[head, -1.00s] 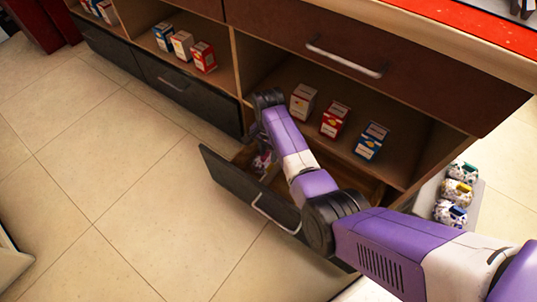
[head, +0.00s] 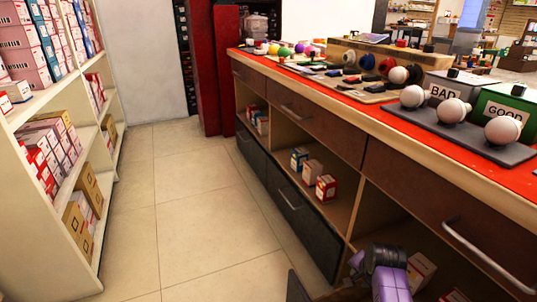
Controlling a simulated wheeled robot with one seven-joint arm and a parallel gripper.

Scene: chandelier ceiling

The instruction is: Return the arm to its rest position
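My arm shows at the bottom of the head view, with a purple link and a dark joint beside the counter's lower shelf.
The red-topped counter (head: 352,92) runs along the right, with boxes (head: 326,187) on its lower shelves. Bulbs on a dark tray (head: 470,138) stand near BAD and GOOD bins (head: 506,104). A stocked white shelf (head: 100,150) is at left. The tiled aisle (head: 190,190) is clear.

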